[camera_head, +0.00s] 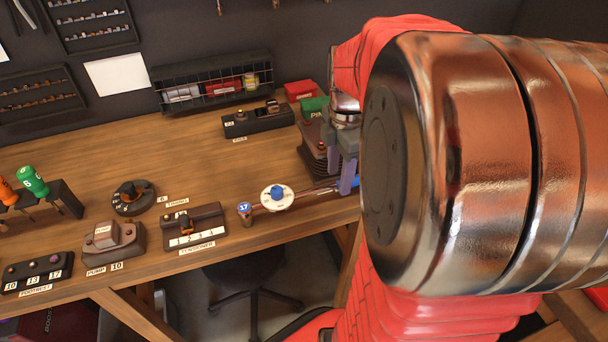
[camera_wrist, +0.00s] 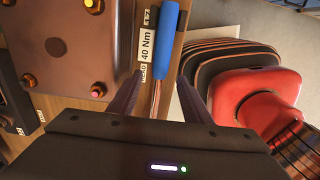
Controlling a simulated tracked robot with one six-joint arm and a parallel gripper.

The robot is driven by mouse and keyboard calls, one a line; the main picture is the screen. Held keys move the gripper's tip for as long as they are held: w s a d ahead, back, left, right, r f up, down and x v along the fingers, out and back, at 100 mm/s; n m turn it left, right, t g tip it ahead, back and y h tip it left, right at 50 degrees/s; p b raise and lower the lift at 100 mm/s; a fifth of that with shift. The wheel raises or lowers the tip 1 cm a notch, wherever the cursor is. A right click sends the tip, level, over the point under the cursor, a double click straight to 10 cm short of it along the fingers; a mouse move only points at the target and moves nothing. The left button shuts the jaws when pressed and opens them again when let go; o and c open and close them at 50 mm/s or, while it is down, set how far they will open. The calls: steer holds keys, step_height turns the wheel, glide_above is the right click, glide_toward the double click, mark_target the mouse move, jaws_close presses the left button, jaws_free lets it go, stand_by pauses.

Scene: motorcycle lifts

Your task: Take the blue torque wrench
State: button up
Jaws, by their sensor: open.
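The torque wrench lies along the front edge of the wooden workbench. In the wrist view its blue handle (camera_wrist: 168,40) points away from me, and its thin metal shaft (camera_wrist: 155,98) runs back between my fingers. My gripper (camera_wrist: 159,77) is open, with one dark finger on each side of the wrench near where handle and shaft meet. I cannot tell whether either finger touches it. In the head view my gripper (camera_head: 346,184) is over the wrench, and only a bit of the blue handle (camera_head: 356,182) shows beside my arm. The shaft (camera_head: 318,191) runs left toward a round white dial.
The white dial with a blue knob (camera_head: 277,197) and a "17" socket (camera_head: 244,209) lie left of my gripper. A dark tensioner block (camera_head: 195,230) stands further left. A brown metal block (camera_wrist: 70,40) is close left of my fingers. A red seat (camera_wrist: 258,98) is beyond the bench edge.

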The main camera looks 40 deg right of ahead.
mark_target(339, 180)
steer(key=shift+d+f, duration=0.2)
steer(key=shift+f, duration=2.35)
steer(key=shift+c, duration=0.6)
jaws_close()
steer(key=shift+w, duration=0.1)
